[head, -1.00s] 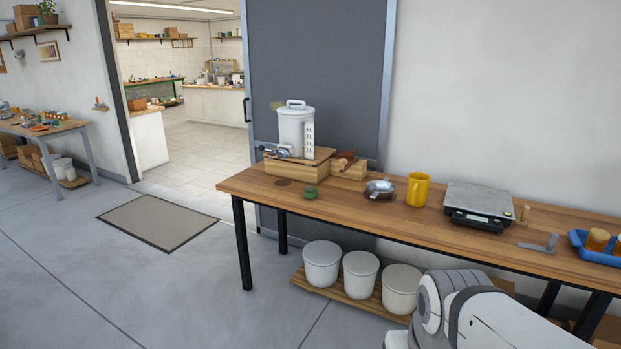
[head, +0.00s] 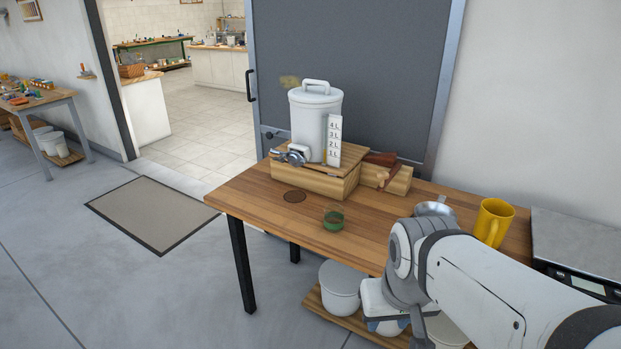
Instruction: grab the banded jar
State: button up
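The wrist parts hang below table height, in front of white buckets. My gripper's fingers do not show, and nothing of mine touches the jar.
A white dispenser with a tap (head: 316,125) stands on a wooden box (head: 315,181) behind the jar. A white bucket (head: 340,287) stands under the table. A mat (head: 153,213) lies left.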

aim_at(334, 215)
jog(key=i, duration=1.3)
jog(key=u, duration=0.05)
